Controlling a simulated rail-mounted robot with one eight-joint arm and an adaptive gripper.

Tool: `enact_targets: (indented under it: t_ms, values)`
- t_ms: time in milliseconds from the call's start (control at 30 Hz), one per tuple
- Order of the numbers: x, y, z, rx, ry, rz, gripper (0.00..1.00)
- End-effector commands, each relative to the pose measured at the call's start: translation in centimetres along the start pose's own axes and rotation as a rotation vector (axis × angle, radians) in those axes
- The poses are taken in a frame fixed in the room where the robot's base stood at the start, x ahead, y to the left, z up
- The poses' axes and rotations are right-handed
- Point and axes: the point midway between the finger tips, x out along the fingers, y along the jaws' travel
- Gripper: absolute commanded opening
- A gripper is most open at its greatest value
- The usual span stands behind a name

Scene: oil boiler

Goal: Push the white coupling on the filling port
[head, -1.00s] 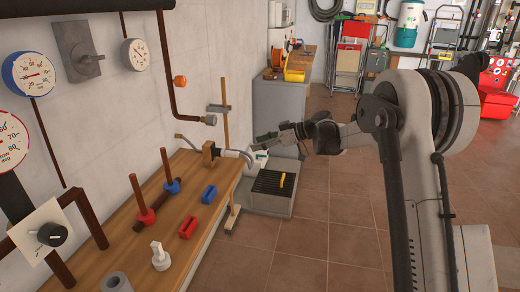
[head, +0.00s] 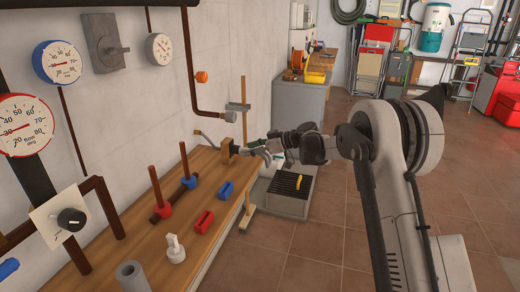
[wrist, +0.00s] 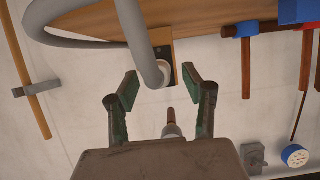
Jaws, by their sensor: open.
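My gripper (wrist: 160,83) is open. Its two green-padded fingers stand on either side of the coupling, with gaps visible on both sides. In the head view my gripper (head: 262,149) is close to the wooden block (head: 227,151) at the bench's far end, and hides much of the hose end.
The wooden bench (head: 105,258) carries red and blue valve-like parts, a white fitting (head: 174,249) and a grey cylinder (head: 132,276). A wooden post (head: 243,92) stands behind the block. A brown wall pipe (head: 190,70) hangs above. The tiled floor at right is open.

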Motion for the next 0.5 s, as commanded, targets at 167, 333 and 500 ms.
enact_targets:
  t_ms: [167,333,500]
  values:
    - [1.5,0.0,0.0,0.0,0.0,0.0,0.45]
    - [1.9,0.0,0.0,0.0,0.0,0.001,0.45]
    - [1.9,0.0,0.0,0.0,0.0,0.0,0.45]
